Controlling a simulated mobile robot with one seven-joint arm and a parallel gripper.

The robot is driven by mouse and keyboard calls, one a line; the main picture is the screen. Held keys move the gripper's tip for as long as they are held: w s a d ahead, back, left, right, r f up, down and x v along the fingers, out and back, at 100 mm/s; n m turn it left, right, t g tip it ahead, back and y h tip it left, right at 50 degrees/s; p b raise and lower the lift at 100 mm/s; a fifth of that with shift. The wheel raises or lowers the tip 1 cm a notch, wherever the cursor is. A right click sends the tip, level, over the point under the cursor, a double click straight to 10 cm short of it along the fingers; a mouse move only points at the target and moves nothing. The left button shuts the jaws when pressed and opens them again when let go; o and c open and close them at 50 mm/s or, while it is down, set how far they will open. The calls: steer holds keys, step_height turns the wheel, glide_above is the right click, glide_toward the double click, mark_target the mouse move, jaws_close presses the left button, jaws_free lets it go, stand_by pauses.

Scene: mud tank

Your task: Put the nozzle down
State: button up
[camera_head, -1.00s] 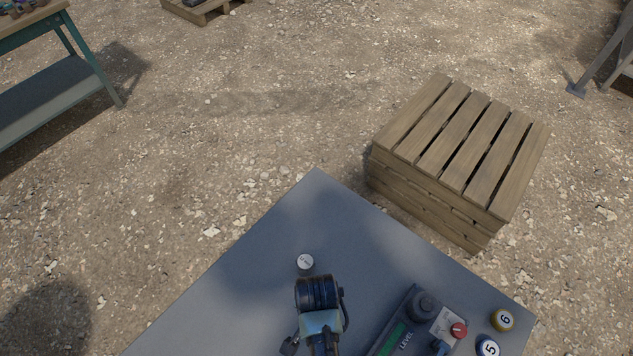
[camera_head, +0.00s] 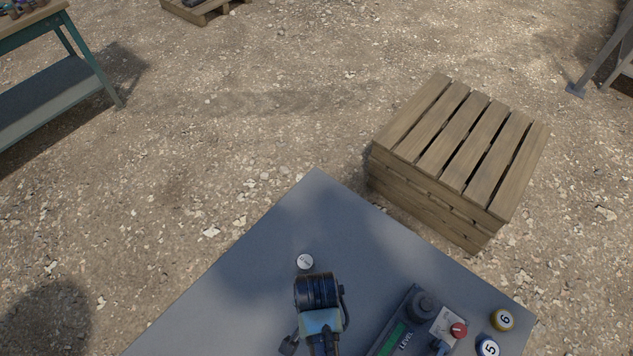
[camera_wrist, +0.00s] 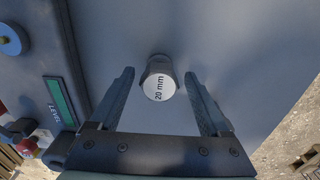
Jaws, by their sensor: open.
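The nozzle (camera_wrist: 158,82) is a small silvery cylinder with a pale round end marked "20 mm" in the wrist view. It stands on the grey tabletop, and its pale top shows in the head view (camera_head: 305,261) just beyond my arm's end. My gripper (camera_wrist: 160,85) is open, with one finger on each side of the nozzle and a visible gap at both sides. In the head view my wrist hides the fingers.
A control box (camera_head: 405,325) with a green "LEVEL" display and red knob sits right of my arm. Round items numbered 6 (camera_head: 502,320) and 5 (camera_head: 488,348) stand near the right edge. The tabletop (camera_head: 250,270) left of the nozzle is clear. A wooden pallet stack (camera_head: 455,150) stands beyond.

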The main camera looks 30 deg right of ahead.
step_height(320, 180, up, 11)
stand_by(0.3)
steer(key=w+d+r+n+t+h, duration=0.3)
steer(key=w+r+t, duration=0.5)
steer(key=w+r, duration=0.75)
steer(key=w+a+r+n+t, duration=0.1)
steer(key=w+r+n+t, duration=0.15)
steer(key=r, duration=0.45)
steer(key=w+a+r+n+t, duration=0.1)
steer(key=w+r+n+t, duration=0.2)
steer(key=r, duration=0.4)
steer(key=w+a+r+n+t, duration=0.1)
steer(key=a+r+t, duration=0.15)
steer(key=r, duration=0.55)
steer(key=a+r+n+t, duration=0.1)
steer(key=a+r+t, duration=0.15)
steer(key=r, duration=0.65)
steer(key=s+a+r+n+t+y, duration=0.1)
steer(key=s+r+t, duration=0.3)
steer(key=r, duration=0.5)
steer(key=s+a+r+n+t+y, duration=0.2)
steer(key=s+a+r+t, duration=0.2)
steer(key=s+r, duration=0.3)
step_height(320, 180, up, 4)
steer(key=shift+f+t, duration=0.2)
steer(key=shift+t, duration=0.25)
